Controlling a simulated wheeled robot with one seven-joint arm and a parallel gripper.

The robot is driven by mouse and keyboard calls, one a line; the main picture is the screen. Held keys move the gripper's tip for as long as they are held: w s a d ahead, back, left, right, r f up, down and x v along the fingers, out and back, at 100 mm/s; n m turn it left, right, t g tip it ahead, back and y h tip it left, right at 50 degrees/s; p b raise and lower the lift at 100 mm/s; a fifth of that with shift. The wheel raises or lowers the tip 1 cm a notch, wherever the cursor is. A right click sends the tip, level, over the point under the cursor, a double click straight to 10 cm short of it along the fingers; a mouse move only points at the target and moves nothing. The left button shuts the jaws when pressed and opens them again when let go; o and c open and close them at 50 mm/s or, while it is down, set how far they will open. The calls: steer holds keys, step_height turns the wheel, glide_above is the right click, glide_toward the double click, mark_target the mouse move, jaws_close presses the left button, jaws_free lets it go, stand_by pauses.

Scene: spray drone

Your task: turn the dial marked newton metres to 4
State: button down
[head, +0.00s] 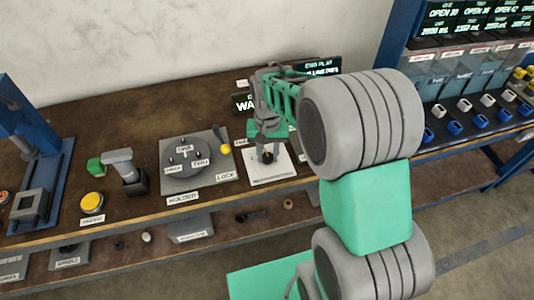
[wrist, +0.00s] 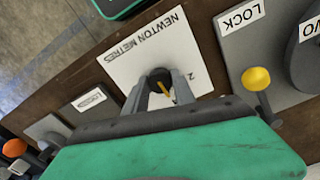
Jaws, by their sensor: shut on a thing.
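The dial stands on a white plate marked NEWTON METRES (wrist: 128,54), which also shows in the head view (head: 268,177). My gripper (wrist: 161,82) points down at the plate and is shut on the dial's dark knob (wrist: 158,73). A yellow mark shows between the fingers. A figure 2 is readable on the plate right of the fingers in the wrist view. The other figures are hidden by my gripper or too small to read, so I cannot tell the dial's setting. In the head view my gripper (head: 268,150) partly covers the dial.
Left of the plate in the head view is a grey holder board (head: 225,178) with a round disc and a yellow-knobbed LOCK lever (head: 225,149). A yellow button (head: 92,200) and a blue press stand farther left. Display signs stand behind. Bins line a blue rack at right.

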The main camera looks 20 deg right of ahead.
mark_target(267, 156)
stand_by(0.3)
steer(key=c, duration=1)
jaws_free()
steer(key=shift+c, duration=0.2)
step_height(267, 156, up, 8)
steer(key=shift+f+b, duration=0.1)
steer(key=shift+b, duration=0.25)
